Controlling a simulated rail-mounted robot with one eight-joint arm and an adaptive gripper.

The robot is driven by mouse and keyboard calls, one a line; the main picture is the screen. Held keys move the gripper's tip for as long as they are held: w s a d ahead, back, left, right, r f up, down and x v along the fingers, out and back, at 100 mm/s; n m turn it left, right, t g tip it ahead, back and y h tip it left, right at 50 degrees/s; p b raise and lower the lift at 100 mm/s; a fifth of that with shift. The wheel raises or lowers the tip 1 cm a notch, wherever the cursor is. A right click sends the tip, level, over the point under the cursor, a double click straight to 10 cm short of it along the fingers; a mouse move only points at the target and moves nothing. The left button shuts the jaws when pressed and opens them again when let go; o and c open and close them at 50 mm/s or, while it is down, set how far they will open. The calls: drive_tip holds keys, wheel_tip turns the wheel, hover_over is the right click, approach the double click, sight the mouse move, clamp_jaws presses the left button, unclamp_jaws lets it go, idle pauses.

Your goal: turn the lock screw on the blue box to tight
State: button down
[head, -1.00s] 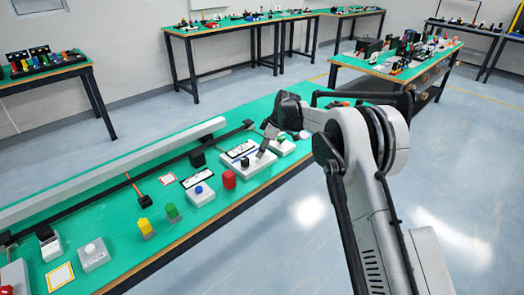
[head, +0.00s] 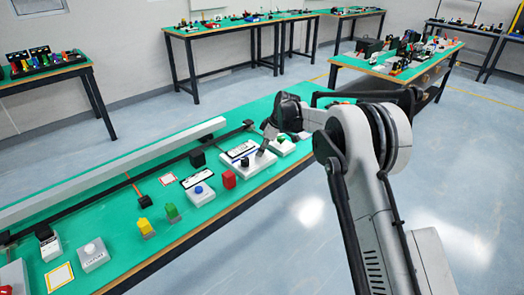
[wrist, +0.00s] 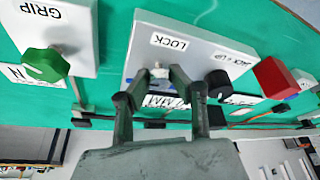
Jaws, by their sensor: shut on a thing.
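The small pale lock screw (wrist: 159,70) stands beside the LOCK label. My gripper (wrist: 159,77) has its two fingertips on either side of the screw and is shut on it. Its fingers also show in the head view (head: 267,140). The screw's turn angle cannot be told.
A black knob (wrist: 218,82) is on the same box, right of the fingers. A red block (wrist: 272,78) stands beside the box. A box labelled GRIP with a green knob (wrist: 45,65) is at left. A long rail (head: 120,170) runs behind along the green table.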

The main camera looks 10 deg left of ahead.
drive_tip(key=m+t, duration=0.1)
drive_tip(key=m, duration=0.1)
drive_tip(key=m+b, duration=0.1)
drive_tip(key=m, duration=0.2)
drive_tip(key=shift+t+h, duration=0.4)
drive_tip(key=m+t+h+b, duration=0.1)
drive_tip(key=m, duration=0.3)
drive_tip(key=m+h, duration=0.1)
drive_tip(key=m, duration=0.2)
drive_tip(key=m+t+b, duration=0.1)
drive_tip(key=m, duration=0.1)
drive_tip(key=shift+m+h, duration=0.4)
drive_tip(key=m+h, duration=0.1)
drive_tip(key=m, duration=0.3)
drive_tip(key=shift+h, duration=0.3)
drive_tip(key=shift+m, duration=0.3)
drive_tip(key=c, duration=1.5)
unclamp_jaws()
drive_tip(key=shift+c, duration=0.2)
drive_tip(key=shift+s+r, duration=0.1)
drive_tip(key=shift+r, duration=0.05)
